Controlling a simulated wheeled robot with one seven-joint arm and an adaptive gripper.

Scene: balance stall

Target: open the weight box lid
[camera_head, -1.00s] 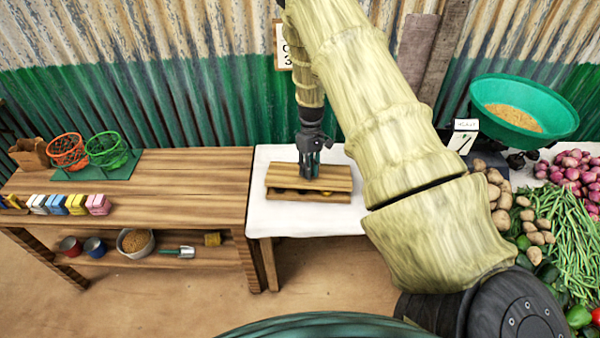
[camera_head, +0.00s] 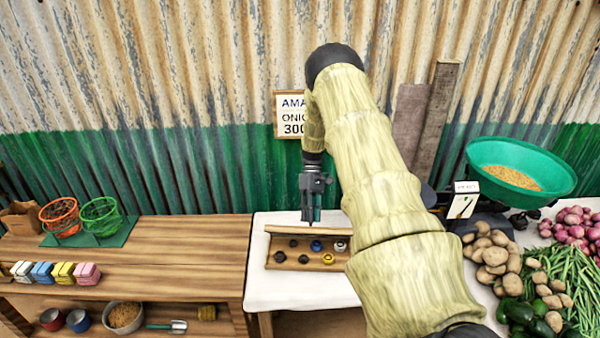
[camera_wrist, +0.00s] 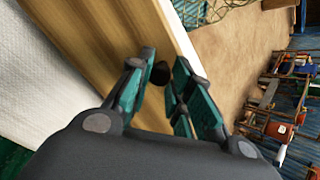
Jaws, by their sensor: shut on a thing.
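The wooden weight box (camera_head: 283,265) stands on the white-topped table. Its inside shows, with several small weights in it: dark ones, a blue one (camera_head: 316,246), a yellow one (camera_head: 328,258) and a silvery one (camera_head: 340,246). The lid (camera_head: 290,230) stands raised along the box's back edge, seen nearly edge-on. My gripper (camera_head: 310,217) is at the lid's upper edge. In the wrist view my gripper (camera_wrist: 163,65) has its teal-padded fingers around a small dark knob (camera_wrist: 160,74) on the wooden lid (camera_wrist: 105,40). The fingers partly hide the knob.
A wooden bench (camera_head: 170,258) with baskets and coloured blocks stands on the left. On the right are a green scale pan (camera_head: 475,160), potatoes (camera_head: 490,250) and other vegetables. A price sign (camera_head: 292,115) hangs on the corrugated wall behind my gripper.

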